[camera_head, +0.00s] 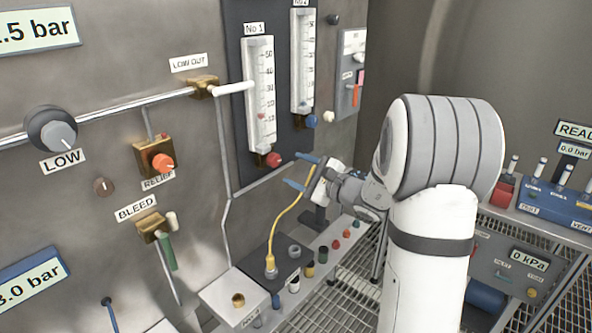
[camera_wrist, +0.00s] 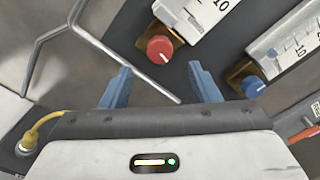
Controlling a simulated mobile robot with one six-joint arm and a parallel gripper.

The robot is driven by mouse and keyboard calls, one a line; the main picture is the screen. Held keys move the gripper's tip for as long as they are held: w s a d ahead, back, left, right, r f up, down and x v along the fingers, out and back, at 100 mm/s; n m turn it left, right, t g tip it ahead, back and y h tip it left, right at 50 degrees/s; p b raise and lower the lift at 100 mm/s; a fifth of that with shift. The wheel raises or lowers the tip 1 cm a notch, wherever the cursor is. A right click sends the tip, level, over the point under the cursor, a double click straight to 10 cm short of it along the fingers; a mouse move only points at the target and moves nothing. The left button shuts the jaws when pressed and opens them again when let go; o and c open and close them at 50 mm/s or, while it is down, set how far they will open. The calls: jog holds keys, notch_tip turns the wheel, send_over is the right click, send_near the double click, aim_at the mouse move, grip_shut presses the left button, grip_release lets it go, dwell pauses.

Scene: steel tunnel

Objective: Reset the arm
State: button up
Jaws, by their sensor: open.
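My gripper (camera_head: 300,172) is open and empty, with two blue fingers apart. It is in front of the panel, near the red knob (camera_head: 273,159) under the flow tube marked No 1 (camera_head: 259,95). In the wrist view my gripper (camera_wrist: 160,85) points at the panel, and the red knob (camera_wrist: 160,49) shows beyond and between the fingertips. A gap between fingers and knob seems to show, but the exact distance cannot be told. My white arm stands at the right of the head view.
A blue knob (camera_head: 312,121) sits under the second flow tube (camera_head: 303,60). A yellow hose (camera_head: 287,232) rises from a fitting on the shelf below. Several coloured plugs line the shelf (camera_head: 325,243). A blue box (camera_head: 560,203) stands at the right.

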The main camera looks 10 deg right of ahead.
jog(key=s+a+f+n+g, duration=0.1)
jog(key=s+a+n+g, duration=0.45)
jog(key=s, duration=0.35)
jog(key=s+a+f+n+g, duration=0.2)
jog(key=s+a+n+g, duration=0.3)
jog(key=s+a, duration=0.3)
jog(key=s+d+f+n+h, duration=0.1)
jog(key=s+d+n+h, duration=0.3)
jog(key=s, duration=0.3)
jog(key=s+d+f+n+g+h, duration=0.1)
jog(key=s+d+n+h, duration=0.4)
jog(key=s, duration=0.3)
jog(key=shift+s+d+f+h, duration=0.25)
jog(key=shift+d+f+h, duration=0.1)
jog(key=shift+h, duration=0.45)
jog(key=shift+a, duration=0.1)
